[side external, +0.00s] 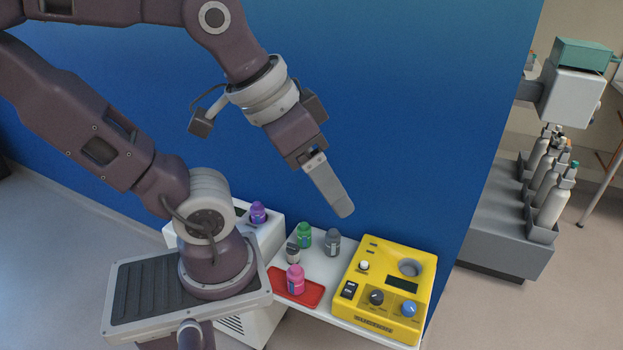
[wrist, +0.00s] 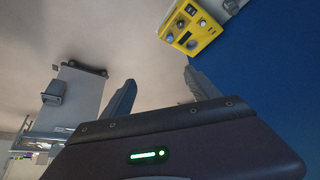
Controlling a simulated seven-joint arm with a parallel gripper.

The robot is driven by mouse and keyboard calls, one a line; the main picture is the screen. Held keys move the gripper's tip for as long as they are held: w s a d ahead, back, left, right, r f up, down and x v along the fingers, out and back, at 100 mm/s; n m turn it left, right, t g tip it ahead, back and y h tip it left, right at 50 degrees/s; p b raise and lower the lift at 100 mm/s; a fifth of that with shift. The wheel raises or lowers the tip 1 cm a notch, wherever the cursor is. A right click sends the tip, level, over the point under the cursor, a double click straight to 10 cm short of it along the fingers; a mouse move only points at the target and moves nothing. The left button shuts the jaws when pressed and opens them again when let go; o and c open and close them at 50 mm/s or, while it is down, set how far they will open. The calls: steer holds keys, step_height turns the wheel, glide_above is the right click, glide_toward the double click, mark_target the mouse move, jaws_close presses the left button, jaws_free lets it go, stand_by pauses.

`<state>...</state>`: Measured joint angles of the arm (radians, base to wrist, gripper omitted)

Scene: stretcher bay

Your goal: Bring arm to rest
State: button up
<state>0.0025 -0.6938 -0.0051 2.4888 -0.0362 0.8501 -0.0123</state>
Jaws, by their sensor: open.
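My gripper (side external: 340,208) hangs in the air above the small white table, pointing down and to the right in the side view. Nothing shows between its fingers. In the wrist view the two fingers (wrist: 155,95) stand well apart. From the side the fingers overlap, so the gap is hidden there. My arm is raised and bent, clear of the table and the things on it.
On the white table (side external: 332,270) stand a pink bottle (side external: 295,280) on a red mat (side external: 312,295), green (side external: 304,236), grey (side external: 332,242) and white (side external: 293,254) bottles, and a yellow device (side external: 385,290). A purple bottle (side external: 258,213) stands left. A blue wall (side external: 420,120) rises behind.

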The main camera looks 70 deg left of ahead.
steer(key=shift+s+a+f, duration=0.15)
steer(key=shift+s+a, duration=0.25)
steer(key=shift+s, duration=0.4)
